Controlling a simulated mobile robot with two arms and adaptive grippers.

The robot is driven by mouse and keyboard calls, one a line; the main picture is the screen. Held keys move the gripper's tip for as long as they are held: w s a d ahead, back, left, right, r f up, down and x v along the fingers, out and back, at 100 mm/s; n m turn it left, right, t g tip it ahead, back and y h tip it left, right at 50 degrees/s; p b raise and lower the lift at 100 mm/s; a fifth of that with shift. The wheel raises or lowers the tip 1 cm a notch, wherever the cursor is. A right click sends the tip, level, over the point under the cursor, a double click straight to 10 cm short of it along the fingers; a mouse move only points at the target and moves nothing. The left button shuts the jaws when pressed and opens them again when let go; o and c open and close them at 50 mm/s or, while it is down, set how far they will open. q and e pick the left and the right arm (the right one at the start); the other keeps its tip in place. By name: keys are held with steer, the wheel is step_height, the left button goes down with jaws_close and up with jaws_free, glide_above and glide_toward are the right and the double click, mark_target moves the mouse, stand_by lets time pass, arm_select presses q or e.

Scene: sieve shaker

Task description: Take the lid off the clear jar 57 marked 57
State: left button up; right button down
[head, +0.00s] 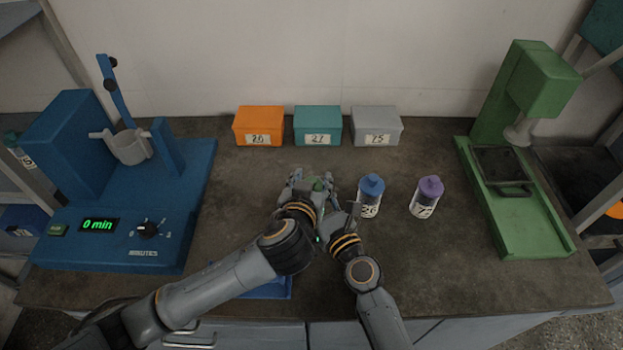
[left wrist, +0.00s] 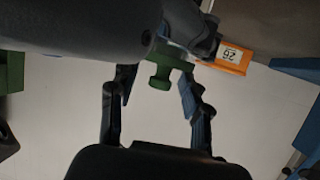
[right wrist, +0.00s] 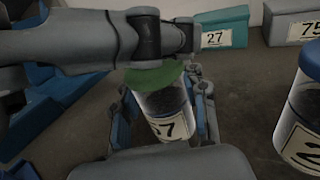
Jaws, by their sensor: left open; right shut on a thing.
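The clear jar marked 57 (right wrist: 170,125) has a green lid on top (right wrist: 153,75) and dark contents. It stands in the right wrist view between the fingers of my right gripper (right wrist: 168,104), which is shut on its body. My left gripper (left wrist: 157,82) is open, with its fingers on either side of the green lid (left wrist: 160,74) and apart from it in the left wrist view. In the head view my left gripper (head: 312,186) covers most of the jar; only a bit of the green lid (head: 318,184) shows.
A blue-lidded jar (head: 370,197) stands close right of my grippers, a purple-lidded jar (head: 426,198) farther right. Orange (head: 258,126), teal (head: 318,126) and grey (head: 377,126) boxes line the back. The blue shaker (head: 120,240) is left, a green device (head: 525,235) right.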

mark_target(312, 180)
arm_select(q)
jaws_close()
steer(key=shift+r, duration=0.2)
stand_by(0.6)
steer(key=shift+r, duration=1)
steer(key=shift+r, duration=2)
arm_select(e)
steer(key=c, duration=0.6)
jaws_free()
steer(key=shift+c, duration=0.2)
